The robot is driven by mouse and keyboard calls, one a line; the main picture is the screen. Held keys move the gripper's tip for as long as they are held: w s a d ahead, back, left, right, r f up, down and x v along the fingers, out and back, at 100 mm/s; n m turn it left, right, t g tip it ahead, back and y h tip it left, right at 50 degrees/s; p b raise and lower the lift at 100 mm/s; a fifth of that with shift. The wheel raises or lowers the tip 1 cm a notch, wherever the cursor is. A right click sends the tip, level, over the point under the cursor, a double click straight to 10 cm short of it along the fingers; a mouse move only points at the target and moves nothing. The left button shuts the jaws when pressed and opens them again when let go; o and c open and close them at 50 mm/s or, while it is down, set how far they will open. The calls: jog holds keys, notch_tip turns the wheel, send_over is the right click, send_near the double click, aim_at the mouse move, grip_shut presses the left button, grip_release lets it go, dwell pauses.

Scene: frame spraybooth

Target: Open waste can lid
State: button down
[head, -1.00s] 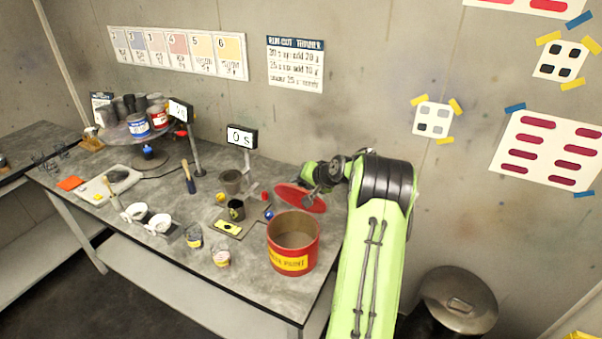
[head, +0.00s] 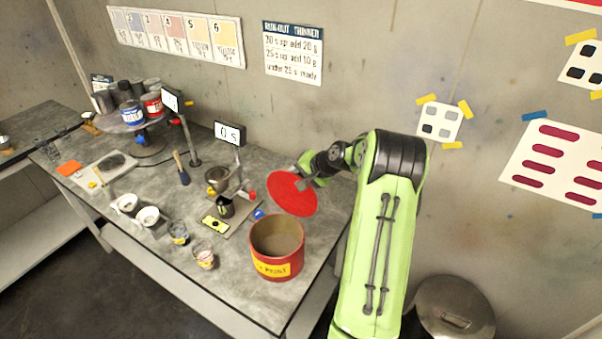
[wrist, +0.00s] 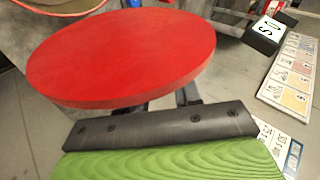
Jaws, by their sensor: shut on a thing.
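The red waste can (head: 277,262) with a yellow paint label stands upright at the table's front right edge, its top open and its inside visible. Its round red lid (head: 291,195) is off the can, tilted, behind and slightly right of the rim. My gripper (head: 303,184) is shut on the lid at its far side and holds it up. In the wrist view the lid (wrist: 125,55) fills the middle, just beyond my gripper, and hides most of the fingers. Part of the can's rim (wrist: 60,8) shows at that view's top left.
A small stand with a cup (head: 217,178) and a timer display (head: 229,133) are left of the lid. A lidded metal bin (head: 455,308) stands on the floor at right.

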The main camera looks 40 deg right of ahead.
jog(key=shift+r, duration=0.1)
jog(key=c, duration=0.9)
grip_release()
jog(key=shift+o, duration=0.2)
jog(key=b+v, duration=0.1)
jog(key=v, duration=1.4)
jog(key=shift+s, duration=0.3)
jog(key=shift+o, duration=0.3)
jog(key=shift+r, duration=0.15)
